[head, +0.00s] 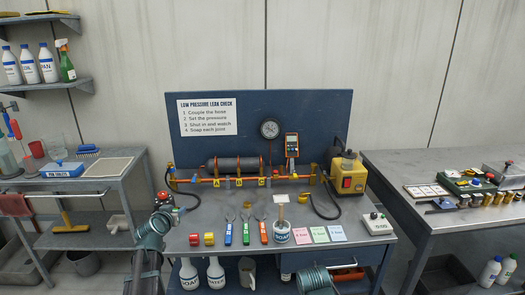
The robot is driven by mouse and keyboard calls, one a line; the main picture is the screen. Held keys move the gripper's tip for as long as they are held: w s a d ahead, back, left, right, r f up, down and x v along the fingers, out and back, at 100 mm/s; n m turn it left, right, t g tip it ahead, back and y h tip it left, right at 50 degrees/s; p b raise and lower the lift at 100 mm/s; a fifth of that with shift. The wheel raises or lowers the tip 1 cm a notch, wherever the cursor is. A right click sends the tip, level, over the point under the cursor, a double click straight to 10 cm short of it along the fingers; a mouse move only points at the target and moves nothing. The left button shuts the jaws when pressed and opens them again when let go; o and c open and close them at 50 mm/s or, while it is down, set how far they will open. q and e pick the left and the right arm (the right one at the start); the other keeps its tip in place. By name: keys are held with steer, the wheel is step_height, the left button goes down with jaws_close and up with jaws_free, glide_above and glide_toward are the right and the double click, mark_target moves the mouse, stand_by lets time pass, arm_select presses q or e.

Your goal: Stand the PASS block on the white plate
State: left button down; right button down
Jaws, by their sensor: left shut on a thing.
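My left gripper (168,205) is at the left front part of the bench, near the left end of the pipe rig. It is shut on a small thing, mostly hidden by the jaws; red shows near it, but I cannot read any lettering. I cannot pick out a block marked PASS for sure. A low white plate-like piece (377,224) with small dark and red parts on it lies at the bench's right end. It is far to the right of my left gripper.
Side tables flank the bench.

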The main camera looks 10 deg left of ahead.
arm_select(q)
step_height(320, 180, up, 8)
steer(key=p, duration=0.7)
glide_above(182, 240)
step_height(182, 240, down, 10)
steer(key=b, duration=0.9)
steer(key=shift+r+b, duration=0.2)
steer(key=shift+b, duration=0.15)
steer(key=shift+w, duration=0.1)
step_height(182, 240, down, 10)
steer(key=b, duration=0.9)
steer(key=shift+r, duration=0.25)
steer(key=shift+f+b, duration=0.15)
steer(key=shift+b, duration=0.2)
steer(key=shift+f, duration=0.15)
steer(key=shift+c, duration=2.2)
jaws_free()
